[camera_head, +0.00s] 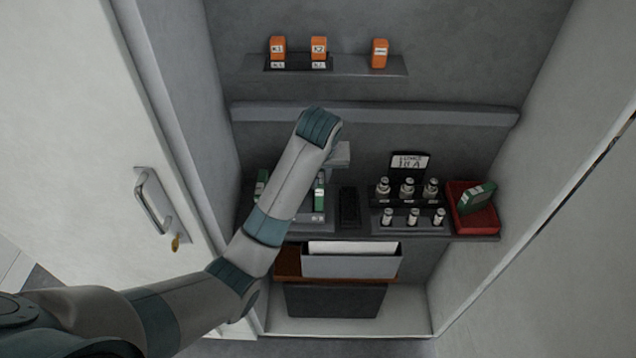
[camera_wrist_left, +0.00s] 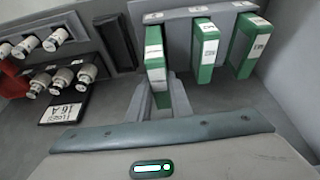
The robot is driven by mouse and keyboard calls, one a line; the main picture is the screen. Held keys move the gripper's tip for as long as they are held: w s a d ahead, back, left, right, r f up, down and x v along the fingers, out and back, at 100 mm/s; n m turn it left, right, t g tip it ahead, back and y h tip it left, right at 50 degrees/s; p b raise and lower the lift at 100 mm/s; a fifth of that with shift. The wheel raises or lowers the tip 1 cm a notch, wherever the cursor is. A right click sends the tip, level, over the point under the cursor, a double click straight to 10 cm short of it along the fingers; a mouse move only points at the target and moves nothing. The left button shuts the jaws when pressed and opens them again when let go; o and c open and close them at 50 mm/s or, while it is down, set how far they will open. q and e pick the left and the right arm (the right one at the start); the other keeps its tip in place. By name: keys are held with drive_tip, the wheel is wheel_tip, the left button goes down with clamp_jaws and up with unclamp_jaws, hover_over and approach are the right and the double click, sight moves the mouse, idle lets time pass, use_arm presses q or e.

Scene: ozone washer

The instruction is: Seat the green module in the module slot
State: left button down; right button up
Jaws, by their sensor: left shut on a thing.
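My left gripper (camera_wrist_left: 159,88) is shut on a green module (camera_wrist_left: 155,55) with a white label. This module stands at the end of the grey rack (camera_wrist_left: 176,27) nearest the fuses, its far end against the rack by a white slot label. I cannot tell whether it is fully down. Two more green modules (camera_wrist_left: 206,52) (camera_wrist_left: 244,46) stand beside it, apart from it. In the head view my left arm hides the gripper's fingertips and part of the rack; the end module (camera_head: 320,196) shows to its right. My right gripper is in neither view.
Right of the rack are a dark block (camera_head: 348,207), a fuse stand (camera_head: 409,219) with several fuses, and a red tray (camera_head: 487,222) with another green module (camera_head: 476,198) tilted in it. Orange blocks (camera_head: 319,48) stand on the upper shelf. Cabinet walls close both sides.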

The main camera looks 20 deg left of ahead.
use_arm(q)
drive_tip(key=shift+a+f, duration=0.15)
drive_tip(key=shift+a, duration=0.05)
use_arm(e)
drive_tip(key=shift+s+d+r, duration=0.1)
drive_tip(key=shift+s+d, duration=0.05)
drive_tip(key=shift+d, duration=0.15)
